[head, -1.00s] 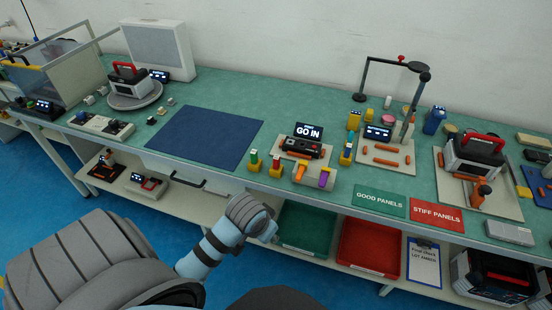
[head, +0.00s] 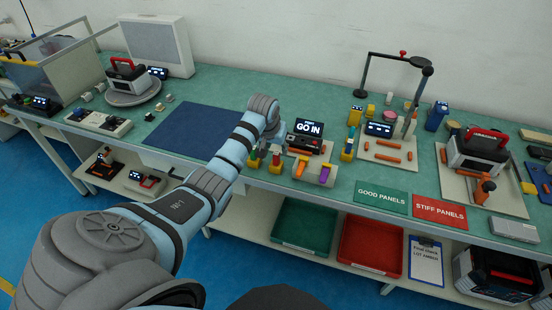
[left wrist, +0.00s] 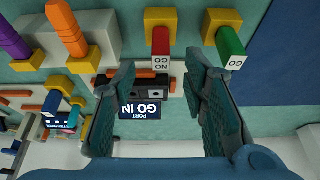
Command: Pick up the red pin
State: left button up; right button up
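The red pin (left wrist: 161,42), with a white "NO GO" label at its end, stands in a yellow block in the left wrist view. In the head view the red pin (head: 276,158) is small, just below my wrist. A green pin (left wrist: 231,45) labelled "GO" stands beside it in its own yellow block. My left gripper (left wrist: 160,98) is open and empty, its two dark teal fingers apart on either side of the label end; no contact shows. In the head view the left gripper (head: 270,133) is mostly hidden by its wrist. My right gripper is not in view.
A black port device (head: 308,146) with a "GO IN" screen (head: 309,128) stands close behind the pins. An orange handle (head: 300,166) and a purple handle (head: 324,174) stand to the right. The blue mat (head: 190,131) on the left is clear.

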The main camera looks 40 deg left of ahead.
aim_at(276, 153)
pick_arm(q)
jog(key=b+x, duration=0.1)
jog(key=x, duration=0.3)
jog(key=shift+f, duration=0.15)
grip_shut()
